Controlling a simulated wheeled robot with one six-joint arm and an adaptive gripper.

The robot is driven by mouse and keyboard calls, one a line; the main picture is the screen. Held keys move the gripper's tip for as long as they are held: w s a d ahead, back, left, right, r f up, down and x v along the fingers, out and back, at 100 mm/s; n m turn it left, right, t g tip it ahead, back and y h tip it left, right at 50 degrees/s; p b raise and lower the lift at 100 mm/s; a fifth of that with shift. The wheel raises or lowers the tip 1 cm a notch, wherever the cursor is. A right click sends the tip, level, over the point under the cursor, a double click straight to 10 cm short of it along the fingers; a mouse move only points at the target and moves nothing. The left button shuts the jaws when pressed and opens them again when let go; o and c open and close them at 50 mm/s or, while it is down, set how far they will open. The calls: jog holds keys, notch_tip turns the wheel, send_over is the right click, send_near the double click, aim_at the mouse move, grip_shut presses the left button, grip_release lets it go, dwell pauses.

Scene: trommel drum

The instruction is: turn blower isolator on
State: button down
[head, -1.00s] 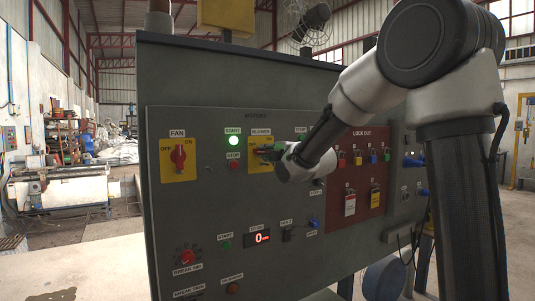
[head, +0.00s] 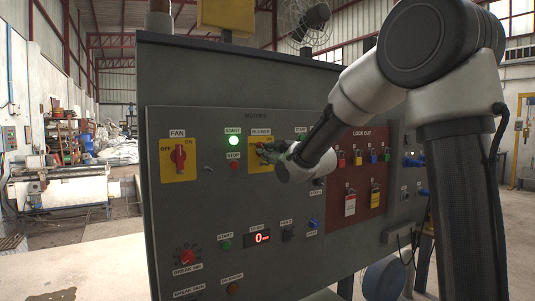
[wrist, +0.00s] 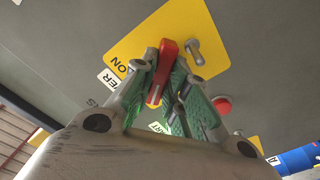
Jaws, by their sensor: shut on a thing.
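The blower isolator is a yellow plate (head: 258,168) under the BLOWER label on the grey panel, with a red handle (wrist: 168,54). The wrist view shows the plate close up (wrist: 138,42), with ON printed near its edge. My gripper (head: 266,150) is at the plate, its green-padded fingers on either side of the red handle. In the wrist view my gripper (wrist: 163,72) is shut on the handle. The fingers hide part of the handle and plate, and the OFF mark is not visible, so I cannot tell its exact angle.
A similar FAN isolator (head: 178,160) is to the left. A lit green START button (head: 234,141) and a red STOP button (head: 234,166) lie between them. The red LOCK OUT board (head: 357,170) with padlocks is to the right, behind my forearm.

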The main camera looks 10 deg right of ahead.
jog(key=m, duration=0.3)
jog(key=shift+f+m, duration=0.1)
jog(key=shift+m, duration=2.1)
jog(key=c, duration=1.4)
grip_release()
jog(key=v, duration=1.2)
